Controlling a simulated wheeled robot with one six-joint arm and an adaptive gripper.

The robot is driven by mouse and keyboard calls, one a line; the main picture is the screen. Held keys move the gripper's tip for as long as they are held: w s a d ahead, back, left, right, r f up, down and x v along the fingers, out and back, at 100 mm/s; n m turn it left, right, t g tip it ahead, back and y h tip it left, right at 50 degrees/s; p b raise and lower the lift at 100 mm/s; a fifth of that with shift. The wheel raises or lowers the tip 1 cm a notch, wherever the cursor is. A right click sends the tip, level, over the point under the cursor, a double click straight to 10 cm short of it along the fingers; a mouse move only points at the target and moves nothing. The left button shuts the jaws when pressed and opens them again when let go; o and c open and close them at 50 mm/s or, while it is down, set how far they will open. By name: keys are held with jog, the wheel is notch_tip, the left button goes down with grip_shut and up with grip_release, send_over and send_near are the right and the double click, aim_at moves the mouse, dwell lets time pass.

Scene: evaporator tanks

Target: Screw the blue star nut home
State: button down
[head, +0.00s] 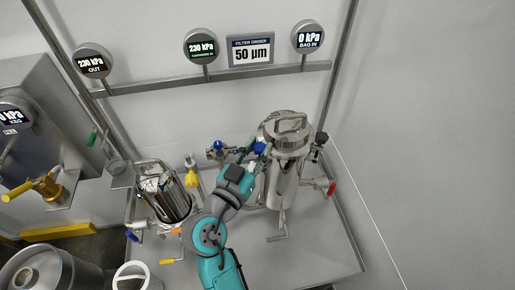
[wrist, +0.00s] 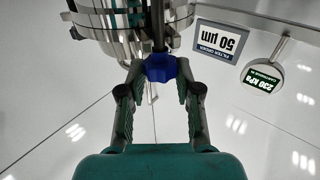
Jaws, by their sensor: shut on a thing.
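The blue star nut (head: 260,147) is at the left side of the tall steel vessel's lid (head: 288,131) in the head view. In the wrist view the nut (wrist: 160,67) sits between my fingertips, on the end of a dark rod, with the steel vessel (wrist: 112,22) behind it. My gripper (wrist: 159,77) is shut on the nut; it also shows small in the head view (head: 252,157). The lid looks closed, with a handle on top. How far the nut sits on its thread cannot be told.
A black knob (head: 322,137) and a red-handled valve (head: 331,188) are on the vessel's right. A shorter open steel housing (head: 165,192) stands left of my arm, with coloured valve handles around it. Gauges and a "50 µm" sign (head: 250,50) hang behind. The bench's front right is clear.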

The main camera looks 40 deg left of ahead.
aim_at(257, 149)
jog(key=shift+f, duration=0.1)
jog(key=c, duration=1.1)
grip_release()
notch_tip(257, 149, up, 10)
